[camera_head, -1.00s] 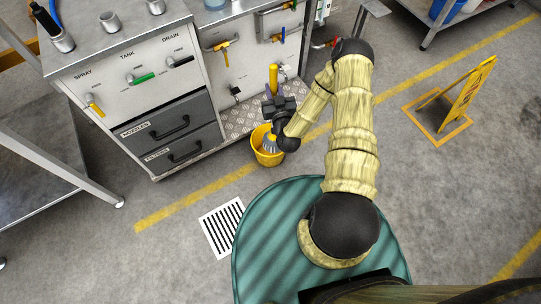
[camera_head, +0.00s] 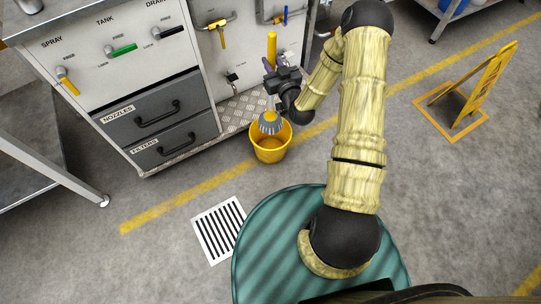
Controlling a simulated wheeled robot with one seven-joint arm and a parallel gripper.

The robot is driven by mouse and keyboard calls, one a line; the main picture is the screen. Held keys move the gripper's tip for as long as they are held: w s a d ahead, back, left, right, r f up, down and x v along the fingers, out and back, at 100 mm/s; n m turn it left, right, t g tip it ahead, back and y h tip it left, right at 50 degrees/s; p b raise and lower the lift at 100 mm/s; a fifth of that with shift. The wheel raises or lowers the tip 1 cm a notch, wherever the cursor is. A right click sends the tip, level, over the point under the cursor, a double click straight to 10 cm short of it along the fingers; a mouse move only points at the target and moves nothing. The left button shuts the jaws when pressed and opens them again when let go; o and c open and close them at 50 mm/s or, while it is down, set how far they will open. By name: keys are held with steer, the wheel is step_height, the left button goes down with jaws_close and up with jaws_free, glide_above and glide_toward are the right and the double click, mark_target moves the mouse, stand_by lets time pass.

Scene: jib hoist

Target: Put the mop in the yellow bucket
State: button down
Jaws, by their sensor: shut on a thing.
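The mop has a yellow handle (camera_head: 271,47) and a grey-white head (camera_head: 271,122) below a yellow cap. My gripper (camera_head: 272,82) is shut on the handle and holds the mop roughly upright. The yellow bucket (camera_head: 270,153) stands on the floor in front of the cabinet. The mop head overlaps the bucket's far rim in the picture. I cannot tell whether the head is above the opening or partly inside it. The bucket's visible inside is yellow and looks empty.
A cabinet (camera_head: 100,85) with labelled levers and two drawers stands behind and left of the bucket. A diamond-plate ledge (camera_head: 235,113) runs close behind the bucket. A floor drain (camera_head: 219,229) lies to the front left. A yellow floor sign (camera_head: 482,86) stands at the right.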

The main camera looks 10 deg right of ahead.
mark_target(273, 104)
steer(key=b, duration=0.1)
steer(key=f+b, duration=0.1)
steer(key=shift+w+f+n+y+b, duration=0.15)
steer(key=shift+w+n+y+b, duration=0.15)
steer(key=shift+w+b, duration=0.1)
step_height(273, 104, down, 14)
steer(key=b, duration=1.2)
steer(key=shift+w+n+y+b, duration=0.2)
steer(key=shift+n+y+b, duration=0.1)
steer(key=shift+y+b, duration=0.1)
steer(key=shift+f, duration=0.15)
steer(key=shift+f+b, duration=1.35)
steer(key=shift+f, duration=1.1)
steer(key=shift+f+b, duration=1.45)
steer(key=shift+f, duration=1.2)
